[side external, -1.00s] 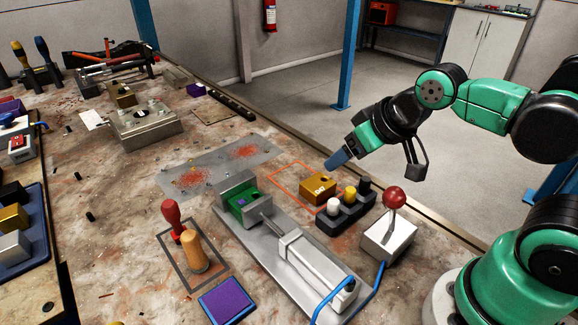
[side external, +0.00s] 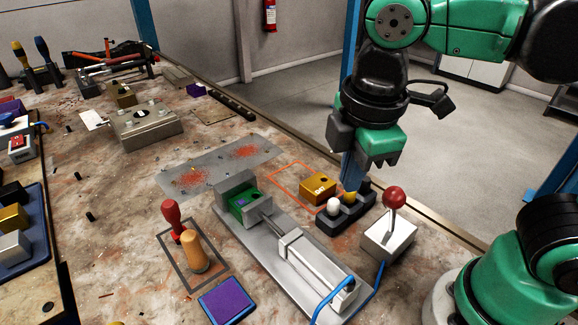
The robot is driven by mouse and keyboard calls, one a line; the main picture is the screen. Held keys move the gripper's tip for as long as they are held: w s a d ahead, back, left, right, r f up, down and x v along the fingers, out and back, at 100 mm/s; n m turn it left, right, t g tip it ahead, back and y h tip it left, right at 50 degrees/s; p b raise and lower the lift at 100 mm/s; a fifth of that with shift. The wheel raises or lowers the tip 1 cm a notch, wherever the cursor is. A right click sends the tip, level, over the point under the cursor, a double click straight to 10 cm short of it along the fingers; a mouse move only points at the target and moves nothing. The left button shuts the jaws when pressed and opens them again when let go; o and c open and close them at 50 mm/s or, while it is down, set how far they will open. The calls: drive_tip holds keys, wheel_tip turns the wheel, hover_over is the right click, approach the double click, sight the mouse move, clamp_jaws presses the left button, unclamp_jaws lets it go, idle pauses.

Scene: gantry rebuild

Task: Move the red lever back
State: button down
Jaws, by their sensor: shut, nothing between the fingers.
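The red lever (side external: 395,197) has a red ball knob on a metal stem, rising almost upright from a white box (side external: 389,238) at the bench's right side. My gripper (side external: 350,187) points down to the left of the knob and apart from it.
The black block with knobs (side external: 335,222) and a gold block (side external: 318,188) lie left of the lever. A grey fixture with a cylinder (side external: 310,262) stands in front, with a blue hose (side external: 378,278) by the white box. A red-handled tool (side external: 171,212) stands farther left.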

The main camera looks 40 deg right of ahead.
sight(394, 211)
drive_tip(key=s+d+f+n, duration=0.2)
drive_tip(key=d+f+n, duration=0.1)
drive_tip(key=f, duration=0.3)
drive_tip(key=shift+d+f+g+h, duration=0.15)
drive_tip(key=shift+d+g+h, duration=0.25)
drive_tip(key=shift+d, duration=0.25)
idle(0.3)
idle(0.4)
